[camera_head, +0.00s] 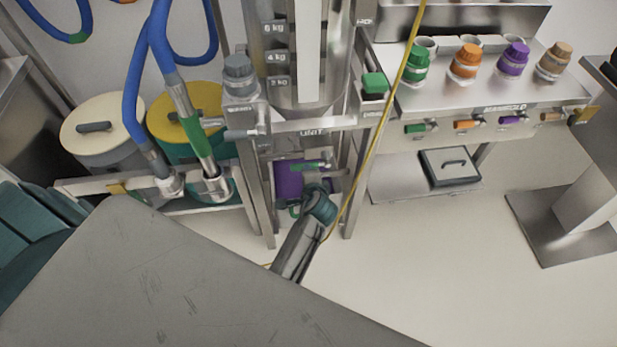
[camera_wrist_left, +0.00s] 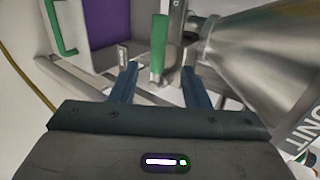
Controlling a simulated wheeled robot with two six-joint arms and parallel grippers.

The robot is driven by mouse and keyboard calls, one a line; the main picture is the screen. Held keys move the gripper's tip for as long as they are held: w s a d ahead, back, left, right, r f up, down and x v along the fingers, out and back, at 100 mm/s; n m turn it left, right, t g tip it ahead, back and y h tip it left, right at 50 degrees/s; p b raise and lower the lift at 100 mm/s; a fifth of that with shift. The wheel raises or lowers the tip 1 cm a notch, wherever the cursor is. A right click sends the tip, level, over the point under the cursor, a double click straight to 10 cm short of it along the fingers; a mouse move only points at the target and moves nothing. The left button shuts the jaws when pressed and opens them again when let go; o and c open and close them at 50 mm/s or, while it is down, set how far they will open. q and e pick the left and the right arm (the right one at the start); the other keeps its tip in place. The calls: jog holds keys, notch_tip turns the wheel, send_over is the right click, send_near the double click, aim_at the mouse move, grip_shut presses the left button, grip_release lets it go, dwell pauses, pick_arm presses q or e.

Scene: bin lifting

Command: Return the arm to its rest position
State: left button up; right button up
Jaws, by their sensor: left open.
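My left arm reaches up from the bottom middle of the head view, and its gripper (camera_head: 312,182) is at the lower part of the metal unit (camera_head: 312,124). In the left wrist view my left gripper (camera_wrist_left: 160,72) is open, its two blue-grey fingers spread apart. A green handle or lever (camera_wrist_left: 158,48) stands in line with the gap between them; I cannot tell whether it is touched. In the head view a green bar (camera_head: 308,167) shows just beyond the gripper, in front of a purple panel (camera_head: 288,182). My right gripper is not in view.
A metal cone (camera_wrist_left: 250,45) is close on the right of the left wrist view. A yellow cable (camera_head: 372,130) runs past the arm's right side. Lidded drums (camera_head: 100,125) and blue hoses (camera_head: 135,85) stand left. A bench (camera_head: 480,95) with coloured caps is right. Floor (camera_head: 450,240) is clear.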

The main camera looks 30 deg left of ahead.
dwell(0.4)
pick_arm(q)
jog(key=s+f+n+g+h, duration=0.2)
jog(key=s+f, duration=0.7)
jog(key=f, duration=0.3)
jog(key=s+f+n+g+h, duration=0.2)
jog(key=s+f+n, duration=0.1)
jog(key=s+f, duration=0.75)
jog(key=s+a+f+n+g, duration=0.2)
jog(key=s+f, duration=0.4)
jog(key=s, duration=0.4)
jog(key=s+a+f+n+g+h, duration=0.1)
jog(key=s+a+f+n, duration=0.3)
jog(key=s+f, duration=0.3)
jog(key=s, duration=0.3)
jog(key=shift+a+g+h, duration=0.15)
jog(key=shift+g+h, duration=0.15)
jog(key=shift+g, duration=0.1)
